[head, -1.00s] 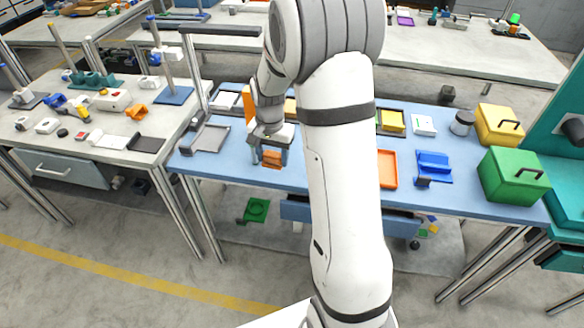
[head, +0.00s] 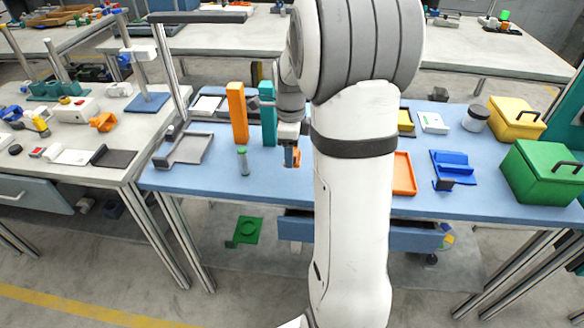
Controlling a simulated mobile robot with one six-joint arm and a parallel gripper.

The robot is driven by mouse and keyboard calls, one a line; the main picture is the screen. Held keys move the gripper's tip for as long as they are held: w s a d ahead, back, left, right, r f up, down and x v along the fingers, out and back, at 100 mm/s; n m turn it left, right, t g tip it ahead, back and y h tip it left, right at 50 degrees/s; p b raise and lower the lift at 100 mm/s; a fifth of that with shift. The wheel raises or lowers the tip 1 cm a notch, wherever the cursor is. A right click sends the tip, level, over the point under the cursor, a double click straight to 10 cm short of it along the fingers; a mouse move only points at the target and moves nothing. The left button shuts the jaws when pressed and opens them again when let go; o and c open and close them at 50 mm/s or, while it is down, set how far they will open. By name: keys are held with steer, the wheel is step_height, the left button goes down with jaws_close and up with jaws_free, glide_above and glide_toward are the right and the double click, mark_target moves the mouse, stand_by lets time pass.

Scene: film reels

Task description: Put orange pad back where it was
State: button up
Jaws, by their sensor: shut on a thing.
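My gripper (head: 291,157) is shut on a small orange piece, which I take to be the orange pad (head: 296,158). It is held low over the blue table (head: 215,178), left of my arm. My arm and fingers cover part of the pad. I cannot tell whether it touches the table. An orange tray (head: 404,186) with a raised rim lies on the table to the right of my arm.
A tall orange block (head: 237,113), a teal block (head: 267,113) and a thin grey-green post (head: 244,161) stand left of my gripper. A grey tray (head: 187,150) lies further left. A blue holder (head: 452,165) and a green box (head: 545,172) stand at the right.

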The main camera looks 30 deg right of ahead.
mark_target(291, 175)
steer(key=shift+f, duration=2.6)
steer(key=shift+f+b, duration=0.1)
steer(key=shift+b, duration=0.2)
steer(key=o, duration=1)
